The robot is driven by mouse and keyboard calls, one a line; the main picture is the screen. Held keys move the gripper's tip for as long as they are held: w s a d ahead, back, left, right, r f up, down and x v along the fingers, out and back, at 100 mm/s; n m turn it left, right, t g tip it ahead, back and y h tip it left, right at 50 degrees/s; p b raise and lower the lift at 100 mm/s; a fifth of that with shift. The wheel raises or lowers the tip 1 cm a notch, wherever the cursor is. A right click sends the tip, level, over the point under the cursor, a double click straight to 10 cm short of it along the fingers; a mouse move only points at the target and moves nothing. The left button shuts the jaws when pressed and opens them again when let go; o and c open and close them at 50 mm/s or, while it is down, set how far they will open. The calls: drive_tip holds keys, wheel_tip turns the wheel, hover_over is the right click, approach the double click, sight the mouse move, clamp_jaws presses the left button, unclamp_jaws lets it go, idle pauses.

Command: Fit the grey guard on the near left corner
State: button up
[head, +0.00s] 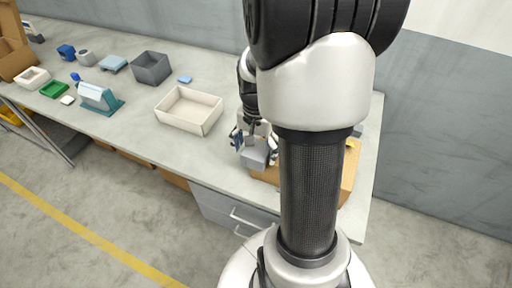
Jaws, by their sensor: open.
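My gripper (255,147) is open and points down over the near left part of a brown box or board (264,174) at the right end of the workbench. A small grey block (254,159), which looks like the grey guard, is just under my fingertips at that near left corner. I cannot tell whether the fingers touch it or whether it sits fully down on the corner. My arm hides the middle of the brown thing; its right side (349,182) shows beyond the arm, with a small yellow patch on top.
An empty cream tray (190,110) stands left of my gripper. A dark grey bin (151,68), a teal holder (101,99), a green tray (54,90) and several small items are farther left. The bench's front edge and drawers (235,208) are close below.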

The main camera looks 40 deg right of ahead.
sight(256, 150)
wheel_tip(256, 150, up, 13)
drive_tip(key=p, duration=0.4)
drive_tip(key=shift+p, duration=0.4)
drive_tip(key=shift+r, duration=0.1)
drive_tip(key=s+a+r+n+t, duration=0.1)
drive_tip(key=s+a+r+n, duration=0.1)
drive_tip(key=a, duration=0.4)
drive_tip(key=s+a+r+n+t, duration=0.2)
drive_tip(key=s+a+r+n, duration=0.1)
drive_tip(key=a+n, duration=0.4)
drive_tip(key=s+a+r+n+t, duration=0.1)
drive_tip(key=s+a+r+n, duration=0.2)
drive_tip(key=a, duration=0.4)
drive_tip(key=shift+s+a+r+n+t, duration=0.15)
drive_tip(key=shift+s+r+n+t, duration=0.15)
drive_tip(key=shift+s+n, duration=0.4)
drive_tip(key=shift+w, duration=0.1)
